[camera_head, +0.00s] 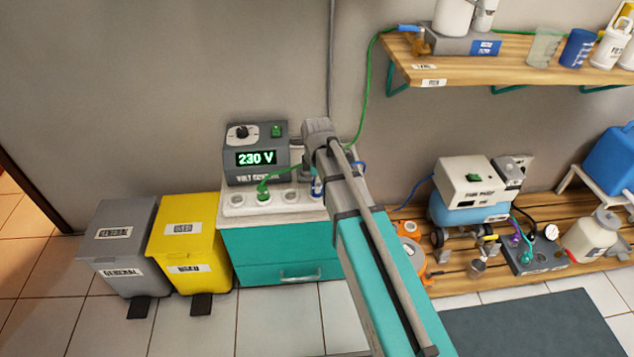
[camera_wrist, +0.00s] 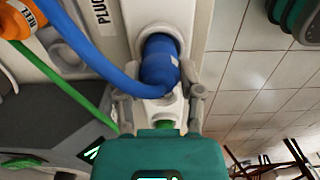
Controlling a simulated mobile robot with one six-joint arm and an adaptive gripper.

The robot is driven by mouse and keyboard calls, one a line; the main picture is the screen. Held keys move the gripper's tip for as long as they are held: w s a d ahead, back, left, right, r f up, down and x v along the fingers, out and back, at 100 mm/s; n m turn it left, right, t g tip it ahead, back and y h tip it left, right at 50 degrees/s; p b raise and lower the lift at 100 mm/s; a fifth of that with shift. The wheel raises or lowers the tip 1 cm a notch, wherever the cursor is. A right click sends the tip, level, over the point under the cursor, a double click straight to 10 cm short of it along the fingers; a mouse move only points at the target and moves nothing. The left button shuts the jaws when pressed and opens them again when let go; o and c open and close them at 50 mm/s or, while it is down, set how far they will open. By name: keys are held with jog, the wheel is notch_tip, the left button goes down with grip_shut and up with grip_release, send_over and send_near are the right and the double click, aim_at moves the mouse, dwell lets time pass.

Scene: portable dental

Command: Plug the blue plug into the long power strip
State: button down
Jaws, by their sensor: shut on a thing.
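The blue plug (camera_wrist: 160,62) is between the fingertips of my gripper (camera_wrist: 160,92) in the wrist view, with its blue cord curving off to the left. In the head view the blue plug (camera_head: 317,187) shows at the right end of the white long power strip (camera_head: 290,209), partly hidden by my arm. The plug is upright over a round socket of the strip; I cannot tell how deep it sits. My gripper (camera_head: 318,172) is mostly hidden behind my wrist there. The strip (camera_wrist: 190,25) also fills the middle of the wrist view.
A green plug (camera_head: 263,195) sits in another socket of the strip. A grey voltage unit (camera_head: 256,155) reading 230 V stands behind it. The strip lies on a teal-fronted cabinet (camera_head: 280,250). An orange reel (camera_head: 408,232) is to the right. Yellow and grey bins stand left.

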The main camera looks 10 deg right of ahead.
jog(key=shift+f, duration=0.2)
jog(key=shift+c, duration=0.8)
grip_release()
jog(key=shift+r, duration=0.15)
